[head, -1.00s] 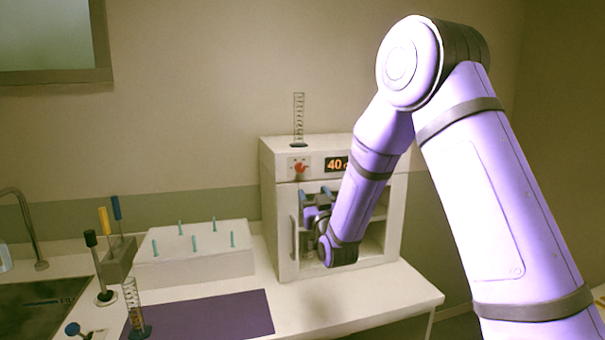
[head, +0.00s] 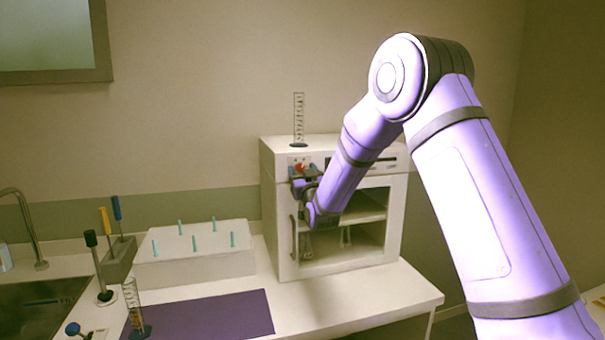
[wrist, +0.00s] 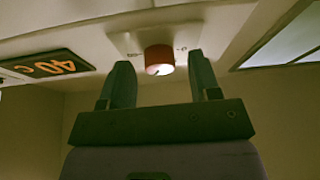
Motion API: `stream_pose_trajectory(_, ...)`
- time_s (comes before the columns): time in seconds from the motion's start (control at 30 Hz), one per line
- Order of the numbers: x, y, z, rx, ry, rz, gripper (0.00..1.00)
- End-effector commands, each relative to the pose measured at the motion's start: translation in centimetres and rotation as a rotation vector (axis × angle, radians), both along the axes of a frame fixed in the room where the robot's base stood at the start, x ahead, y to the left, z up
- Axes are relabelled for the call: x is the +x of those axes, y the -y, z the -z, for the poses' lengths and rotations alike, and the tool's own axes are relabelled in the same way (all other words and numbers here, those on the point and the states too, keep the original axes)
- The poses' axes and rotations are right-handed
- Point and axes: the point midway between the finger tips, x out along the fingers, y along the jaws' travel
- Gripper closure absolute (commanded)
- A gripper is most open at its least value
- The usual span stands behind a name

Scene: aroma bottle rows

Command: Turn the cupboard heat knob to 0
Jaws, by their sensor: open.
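The white cupboard (head: 283,215) stands on the counter. Its red heat knob (head: 300,167) sits on the upper left of its front, partly hidden by my gripper. In the wrist view the red knob (wrist: 159,59) is on a pale plate, just beyond and between my fingertips.
A graduated cylinder (head: 298,120) stands on top of the cupboard. Glassware shows inside it, behind the front handle (head: 294,238). A white block with teal pegs (head: 195,255), a purple mat (head: 215,315) and a sink (head: 35,305) are to the left.

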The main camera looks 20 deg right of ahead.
Motion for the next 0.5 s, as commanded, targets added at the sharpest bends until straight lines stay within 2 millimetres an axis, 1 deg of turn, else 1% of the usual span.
stream_pose_trajectory(0.13,-0.01,0.01,0.02,0.0,0.0,0.0,0.43)
stream_pose_trajectory(0.17,-0.01,0.01,0.03,0.0,0.0,0.0,0.5)
stream_pose_trajectory(0.2,-0.01,0.01,0.02,0.0,0.0,0.0,0.59)
stream_pose_trajectory(0.27,-0.02,0.0,0.03,0.0,0.0,0.0,0.73)
stream_pose_trajectory(0.3,-0.02,0.01,0.02,0.0,0.0,0.0,0.82)
stream_pose_trajectory(0.33,-0.02,0.01,0.02,0.0,0.0,0.0,0.89)
stream_pose_trajectory(0.37,-0.03,0.01,0.03,0.0,0.0,0.0,0.93)
stream_pose_trajectory(0.5,-0.03,0.01,0.03,-0.003,-0.001,0.0,0.92)
